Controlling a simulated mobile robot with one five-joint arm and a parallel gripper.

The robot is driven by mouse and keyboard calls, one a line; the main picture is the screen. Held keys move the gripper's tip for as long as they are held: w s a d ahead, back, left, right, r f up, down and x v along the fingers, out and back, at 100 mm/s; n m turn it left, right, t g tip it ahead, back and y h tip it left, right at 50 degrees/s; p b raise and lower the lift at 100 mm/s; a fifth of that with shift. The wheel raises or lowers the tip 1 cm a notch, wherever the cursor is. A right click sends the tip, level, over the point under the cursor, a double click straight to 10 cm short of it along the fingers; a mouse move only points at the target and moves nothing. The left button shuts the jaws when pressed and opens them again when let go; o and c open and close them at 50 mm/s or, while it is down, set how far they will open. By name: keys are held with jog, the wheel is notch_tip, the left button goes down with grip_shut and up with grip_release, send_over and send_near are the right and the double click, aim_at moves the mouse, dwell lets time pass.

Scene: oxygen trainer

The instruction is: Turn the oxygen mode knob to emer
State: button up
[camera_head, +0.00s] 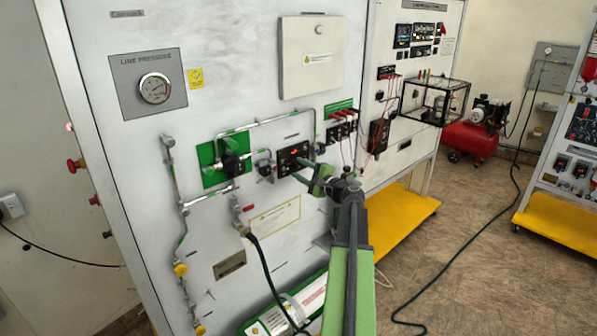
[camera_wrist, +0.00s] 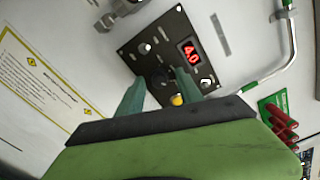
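A black oxygen panel (camera_head: 290,158) is mounted on the large grey board. No label is readable, so I cannot tell for sure which is the mode knob. My gripper (camera_head: 301,170) is in front of the panel's lower right. Its two green fingers (camera_wrist: 159,77) are apart, one on each side of the dark knob in the picture. Contact is not clear. Nothing is held.
Piping and a black regulator (camera_head: 232,163) on a green plate lie left of the panel. Red-capped parts (camera_head: 342,128) with hanging wires lie to the right. A yellow platform (camera_head: 405,218) stands right of my arm.

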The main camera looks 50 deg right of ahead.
jog(key=shift+s+a, duration=0.1)
jog(key=shift+s, duration=0.35)
jog(key=s+a, duration=0.1)
jog(key=s, duration=1.5)
jog(key=shift+s, duration=0.25)
